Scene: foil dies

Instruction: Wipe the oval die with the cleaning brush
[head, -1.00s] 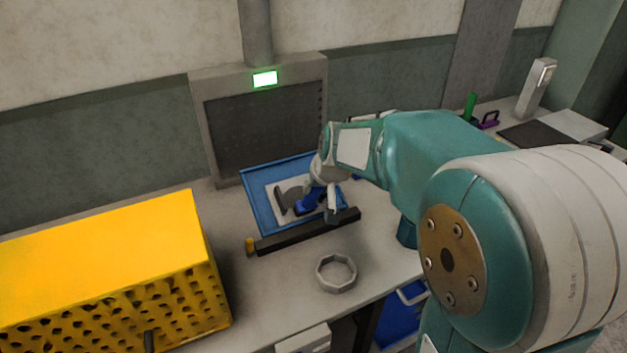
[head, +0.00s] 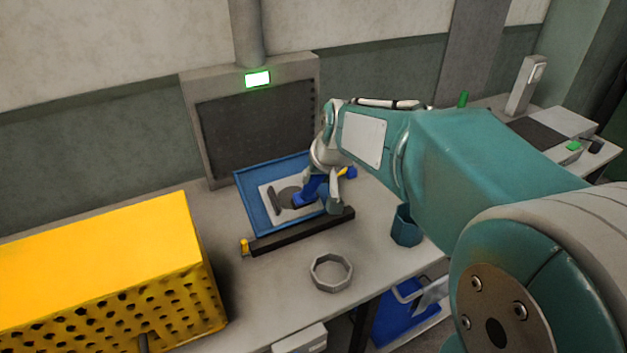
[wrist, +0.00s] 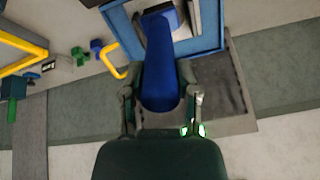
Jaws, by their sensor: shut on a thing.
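My gripper (head: 328,192) is shut on the blue cleaning brush (head: 311,188), low over the right part of a blue tray (head: 250,212). In the wrist view the brush's blue handle (wrist: 161,62) runs up between the two fingers (wrist: 161,104). A dark grey rounded die (head: 288,197) lies on a pale plate in the tray, just left of the brush. The brush head looks close to the die's right edge; I cannot tell whether they touch. The wrist view hides the bristles.
A dark bar (head: 300,232) lies along the tray's front, with a grey ring (head: 331,272) nearer. A large yellow perforated box (head: 110,265) stands left. A blue-green cup (head: 406,227) stands right, under my arm. A grey framed panel (head: 258,130) stands behind the tray.

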